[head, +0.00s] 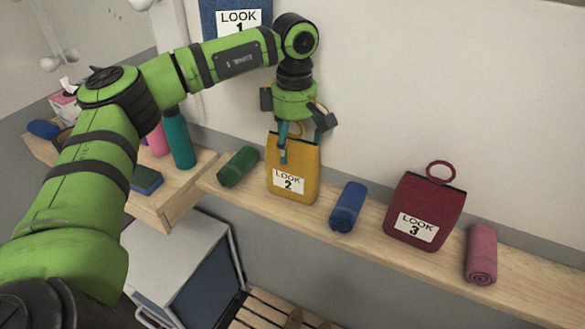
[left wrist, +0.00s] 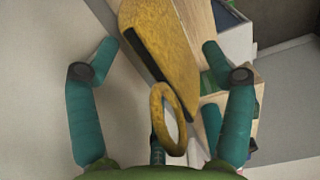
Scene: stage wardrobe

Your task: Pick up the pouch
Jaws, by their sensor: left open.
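A yellow pouch (head: 303,184) labelled LOOK 2 stands upright on the wooden shelf against the wall. My left gripper (head: 300,143) is open just above and in front of its top edge. In the left wrist view the yellow pouch (left wrist: 165,35) and its ring (left wrist: 174,122) lie between the spread fingers of the left gripper (left wrist: 158,48); I cannot tell whether a finger touches. A dark red pouch (head: 422,205) labelled LOOK 3, with a red ring on top, stands to the right. My right gripper is not in view.
Along the shelf (head: 380,243) lie a green roll (head: 238,166), a blue roll (head: 347,206) and a pink roll (head: 481,254). A teal bottle (head: 179,138) and a dark blue block (head: 146,180) are on the left ledge. A white cabinet (head: 175,252) stands below.

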